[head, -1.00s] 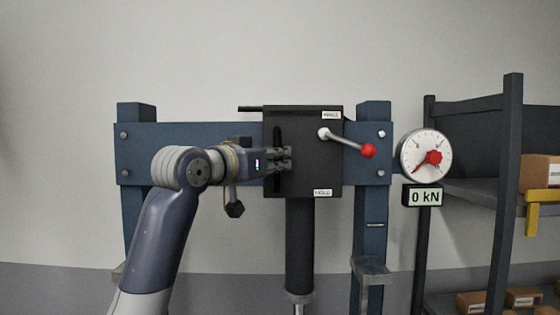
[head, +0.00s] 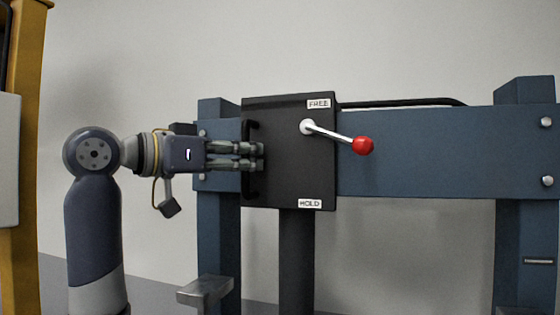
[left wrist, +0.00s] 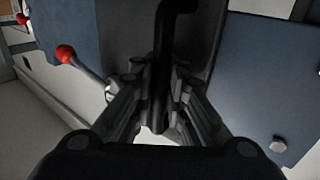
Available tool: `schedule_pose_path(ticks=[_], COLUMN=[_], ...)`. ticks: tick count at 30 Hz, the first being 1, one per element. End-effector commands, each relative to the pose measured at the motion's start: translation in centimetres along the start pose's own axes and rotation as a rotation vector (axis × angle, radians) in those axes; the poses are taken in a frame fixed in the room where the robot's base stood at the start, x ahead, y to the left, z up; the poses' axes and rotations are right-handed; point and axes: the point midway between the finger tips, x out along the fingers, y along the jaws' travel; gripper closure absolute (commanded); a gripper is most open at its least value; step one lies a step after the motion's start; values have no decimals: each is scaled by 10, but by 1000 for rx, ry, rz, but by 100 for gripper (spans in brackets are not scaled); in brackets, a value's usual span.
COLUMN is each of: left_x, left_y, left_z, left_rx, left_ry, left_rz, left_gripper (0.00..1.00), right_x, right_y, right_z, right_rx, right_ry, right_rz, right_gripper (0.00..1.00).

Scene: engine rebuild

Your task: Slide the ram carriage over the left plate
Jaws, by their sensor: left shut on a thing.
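The ram carriage (head: 290,175) is a black box on the blue crossbeam (head: 420,150), close to the left post. Its dark ram (head: 297,260) hangs below, to the right of the grey left plate (head: 205,290) in the picture. My left gripper (head: 258,156) is shut on the black handle (head: 249,188) at the carriage's left side. The handle also shows between the fingers in the left wrist view (left wrist: 163,50). A lever with a red knob (head: 362,145) points right and slightly down, between the FREE and HOLD labels. The ram's lower end is out of view. My right gripper is not seen.
The left post (head: 218,240) stands behind my gripper and the right post (head: 525,220) is at the far right. A yellow upright (head: 25,150) is at the left edge. The beam right of the carriage is clear.

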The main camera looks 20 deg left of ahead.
Motion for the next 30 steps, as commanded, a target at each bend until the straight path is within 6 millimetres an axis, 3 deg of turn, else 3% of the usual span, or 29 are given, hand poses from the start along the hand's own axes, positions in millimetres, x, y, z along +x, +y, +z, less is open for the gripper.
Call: schedule_pose_path(ticks=[5,15,16,18,30], left_x=[-6,-7,-7,-7,-6], left_y=[-9,-10,-10,-10,-9], left_z=[1,1,1,1,1], left_rx=[-1,1,1,1,0], left_ry=[-5,-4,-4,-4,-2], left_rz=[2,2,2,2,4], left_gripper=[100,100,88,79,79], right_x=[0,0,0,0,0], right_y=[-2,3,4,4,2], right_z=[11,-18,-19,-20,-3], right_rx=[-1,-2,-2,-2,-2], right_ry=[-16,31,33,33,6], right_rz=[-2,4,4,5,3], right_gripper=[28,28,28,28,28])
